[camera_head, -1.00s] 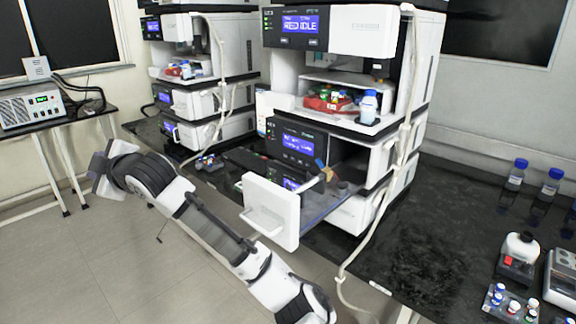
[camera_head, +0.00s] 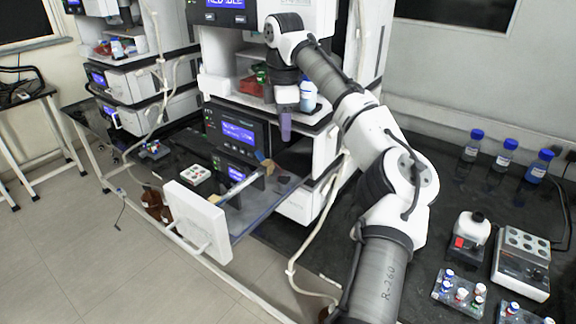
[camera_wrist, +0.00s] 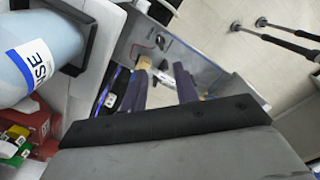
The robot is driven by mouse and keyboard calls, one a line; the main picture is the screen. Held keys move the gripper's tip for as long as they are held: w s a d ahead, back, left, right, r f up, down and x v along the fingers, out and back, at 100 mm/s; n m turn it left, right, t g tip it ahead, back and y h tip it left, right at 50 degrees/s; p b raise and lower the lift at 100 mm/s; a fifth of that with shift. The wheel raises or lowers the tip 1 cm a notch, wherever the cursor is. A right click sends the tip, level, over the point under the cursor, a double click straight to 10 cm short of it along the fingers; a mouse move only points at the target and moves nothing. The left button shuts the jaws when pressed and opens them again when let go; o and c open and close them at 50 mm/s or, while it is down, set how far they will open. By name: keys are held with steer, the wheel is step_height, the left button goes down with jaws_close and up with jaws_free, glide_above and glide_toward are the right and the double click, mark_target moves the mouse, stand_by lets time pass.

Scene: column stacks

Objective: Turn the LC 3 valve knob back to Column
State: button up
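The near stack has a lower drawer pulled out, with a white front panel and handle (camera_head: 198,222) and a clear side wall. Inside it, a small tan piece (camera_head: 269,167) stands by a blue one, with a low dark round part (camera_head: 284,179) beside them; I cannot tell which is the valve knob or where it points. My gripper (camera_head: 285,128) hangs above the drawer's inner end, pointing down, apart from these parts. In the wrist view its two dark purple fingers (camera_wrist: 162,88) are spread with nothing gripped. A small tan part (camera_wrist: 143,63) shows beyond the fingertips.
A bottle (camera_head: 308,95) stands on the shelf right beside my gripper; it looms close in the wrist view (camera_wrist: 38,55). A red tray (camera_head: 250,85) is beside it. A pale tube (camera_head: 318,225) runs down the stack's right side. Bottles and vial racks stand on the right bench.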

mark_target(284, 179)
step_height(284, 179, down, 13)
steer(key=shift+a+f+p, duration=0.1)
steer(key=shift+f+p, duration=0.05)
steer(key=shift+p, duration=0.8)
steer(key=shift+c, duration=0.4)
jaws_close()
